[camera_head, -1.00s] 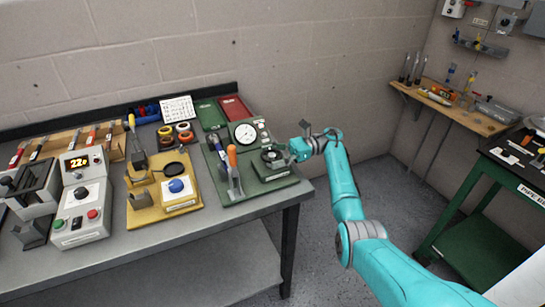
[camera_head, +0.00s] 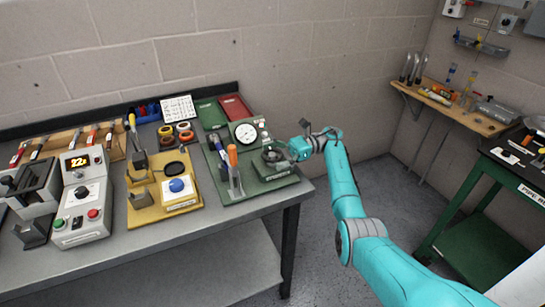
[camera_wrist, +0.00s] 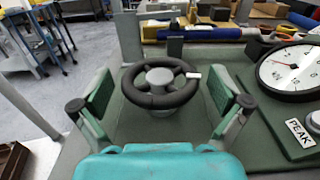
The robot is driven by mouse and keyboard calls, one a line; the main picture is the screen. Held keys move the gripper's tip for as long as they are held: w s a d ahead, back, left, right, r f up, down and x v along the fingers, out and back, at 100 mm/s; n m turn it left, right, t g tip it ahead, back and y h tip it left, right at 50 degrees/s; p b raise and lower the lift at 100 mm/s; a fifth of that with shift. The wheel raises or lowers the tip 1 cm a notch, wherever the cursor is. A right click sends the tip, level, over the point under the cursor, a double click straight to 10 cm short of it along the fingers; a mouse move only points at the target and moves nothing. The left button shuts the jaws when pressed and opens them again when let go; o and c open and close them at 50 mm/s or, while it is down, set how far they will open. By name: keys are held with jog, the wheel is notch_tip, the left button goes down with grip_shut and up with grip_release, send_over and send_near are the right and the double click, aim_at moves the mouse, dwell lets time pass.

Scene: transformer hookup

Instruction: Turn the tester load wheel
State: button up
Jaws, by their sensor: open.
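The tester load wheel is a black spoked handwheel (camera_wrist: 160,98) with a grey hub and a small white mark at its upper right rim. It stands on the green tester (camera_head: 262,183) at the bench's right end. My gripper (camera_wrist: 160,112) is open, with one green-padded finger on each side of the wheel and a gap at each side. In the head view the wheel (camera_head: 273,155) is small, just left of my gripper.
A yellow fixture (camera_head: 150,214) and a grey control box (camera_head: 82,196) are farther left. A blue-handled tool (camera_wrist: 200,34) lies beyond the wheel.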

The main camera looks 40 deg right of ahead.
aim_at(274, 153)
notch_tip(274, 153, up, 10)
jog(key=shift+f, duration=0.1)
dwell(0.4)
jog(key=shift+s+d+f+t, duration=0.15)
jog(key=shift+f+t, duration=0.15)
jog(key=shift+f, duration=0.05)
jog(key=s+d+f+m+t+h, duration=0.2)
jog(key=f+t, duration=0.1)
jog(key=s+d+f+m+t+h, duration=0.2)
jog(key=s+f, duration=0.1)
jog(key=s+d+f+m+t+h, duration=0.2)
jog(key=s+f+m+t, duration=0.1)
jog(key=shift+s+d+t, duration=0.1)
jog(key=shift+s+t, duration=0.1)
jog(key=shift+t, duration=0.1)
jog(key=shift+h, duration=0.3)
jog(key=x, duration=1)
jog(key=shift+w, duration=0.25)
